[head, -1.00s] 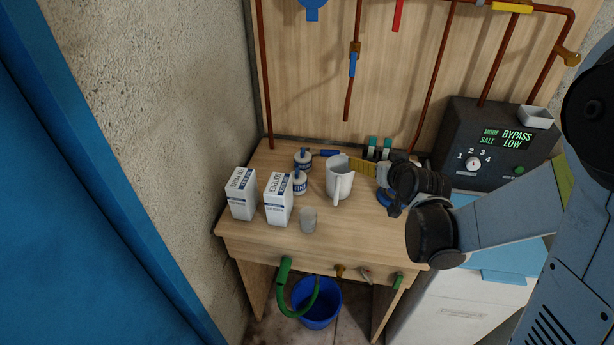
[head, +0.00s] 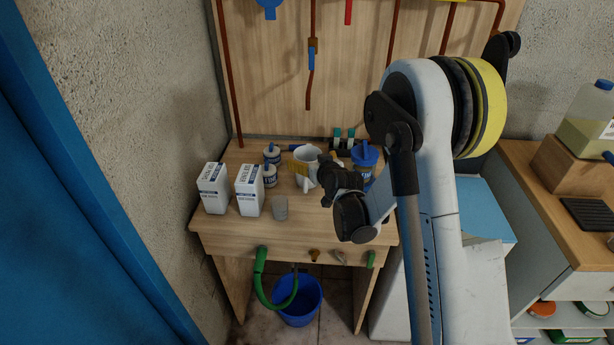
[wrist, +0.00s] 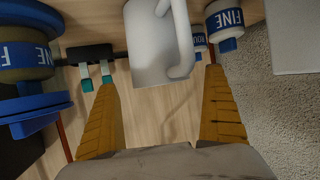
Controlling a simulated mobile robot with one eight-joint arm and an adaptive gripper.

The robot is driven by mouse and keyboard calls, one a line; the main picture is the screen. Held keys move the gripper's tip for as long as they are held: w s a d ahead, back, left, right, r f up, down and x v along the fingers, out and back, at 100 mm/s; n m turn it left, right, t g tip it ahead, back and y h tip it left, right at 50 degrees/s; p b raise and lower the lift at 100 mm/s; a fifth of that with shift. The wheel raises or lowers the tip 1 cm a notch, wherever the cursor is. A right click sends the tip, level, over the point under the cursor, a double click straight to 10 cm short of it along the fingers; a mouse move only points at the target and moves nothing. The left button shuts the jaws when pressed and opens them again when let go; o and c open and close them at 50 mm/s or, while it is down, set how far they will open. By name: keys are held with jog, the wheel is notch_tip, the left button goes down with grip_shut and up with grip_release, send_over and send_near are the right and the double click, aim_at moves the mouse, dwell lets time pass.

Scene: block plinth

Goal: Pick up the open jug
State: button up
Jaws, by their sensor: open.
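The open jug (head: 303,172) is white with a handle and stands on the wooden bench among other items. In the head view my gripper (head: 327,170) is at its right side and partly hides it. In the wrist view the jug (wrist: 155,45) shows between and beyond the two yellow-brown fingers (wrist: 160,82), with its handle toward the right finger. The fingers are spread apart with nothing gripped. I cannot tell whether they touch the jug.
A blue-lidded container (head: 365,158) stands just right of my gripper. A blue bucket (head: 299,304) is below the bench (head: 310,238).

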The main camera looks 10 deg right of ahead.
jog(key=x, duration=0.2)
jog(key=shift+w+f, duration=0.1)
jog(key=shift+w, duration=0.2)
jog(key=c, duration=1.5)
